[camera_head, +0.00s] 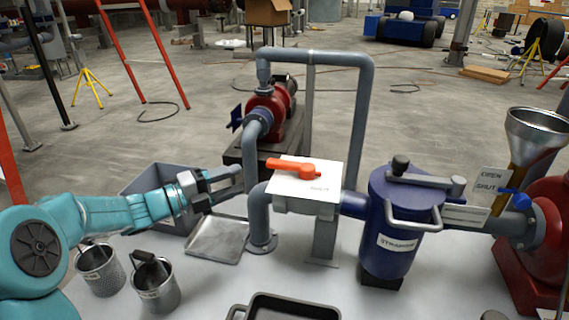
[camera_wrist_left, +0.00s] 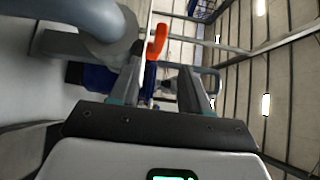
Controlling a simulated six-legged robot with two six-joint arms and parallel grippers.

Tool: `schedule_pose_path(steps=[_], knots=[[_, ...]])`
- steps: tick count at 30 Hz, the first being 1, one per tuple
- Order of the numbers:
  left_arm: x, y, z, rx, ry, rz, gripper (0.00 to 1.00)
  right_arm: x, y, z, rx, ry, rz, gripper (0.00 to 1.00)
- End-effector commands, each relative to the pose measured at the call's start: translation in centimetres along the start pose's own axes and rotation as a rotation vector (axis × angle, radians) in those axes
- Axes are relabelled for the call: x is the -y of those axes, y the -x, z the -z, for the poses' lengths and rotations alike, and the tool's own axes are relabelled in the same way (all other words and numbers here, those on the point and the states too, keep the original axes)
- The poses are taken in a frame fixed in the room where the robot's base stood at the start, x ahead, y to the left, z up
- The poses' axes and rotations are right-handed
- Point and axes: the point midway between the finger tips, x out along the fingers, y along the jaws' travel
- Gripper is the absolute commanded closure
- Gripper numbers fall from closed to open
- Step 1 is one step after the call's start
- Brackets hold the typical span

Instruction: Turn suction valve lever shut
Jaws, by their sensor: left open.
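An orange lever (camera_head: 293,168) lies roughly level on a white plate (camera_head: 306,188) on top of the grey pipe valve. The plate carries a small label that I cannot read clearly. My left gripper (camera_head: 236,181) is open and empty, left of the plate and apart from the lever. In the left wrist view the orange lever (camera_wrist_left: 158,42) shows beyond and between the open fingers (camera_wrist_left: 160,85). A small blue lever (camera_head: 517,203) sits on the right pipe, beside plates marked OPEN and SHUT (camera_head: 489,183). My right gripper is out of view.
A grey pipe (camera_head: 259,215) rises close to my left gripper. A blue strainer pot (camera_head: 388,230) with a handle stands right of the valve. A grey bin (camera_head: 150,184), a flat metal tray (camera_head: 217,240), two baskets (camera_head: 154,287) and a dark pan (camera_head: 285,308) are on the table.

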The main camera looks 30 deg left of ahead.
Motion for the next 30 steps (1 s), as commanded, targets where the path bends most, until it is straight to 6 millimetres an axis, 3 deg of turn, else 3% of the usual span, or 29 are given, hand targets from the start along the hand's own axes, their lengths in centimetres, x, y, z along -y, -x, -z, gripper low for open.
schedule_pose_path(steps=[9,15,21,30], knots=[[-0.1,-7.8,0.4,-0.006,0.0,0.001,0.53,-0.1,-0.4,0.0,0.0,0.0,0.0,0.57],[0.0,-11.7,0.3,-0.004,0.001,0.001,0.53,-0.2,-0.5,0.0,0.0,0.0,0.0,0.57],[0.0,-13.6,0.2,-0.002,0.001,0.0,0.53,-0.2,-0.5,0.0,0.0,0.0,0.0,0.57],[0.0,-13.9,0.1,0.0,0.001,-0.001,0.53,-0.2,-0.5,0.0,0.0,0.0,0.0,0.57]])
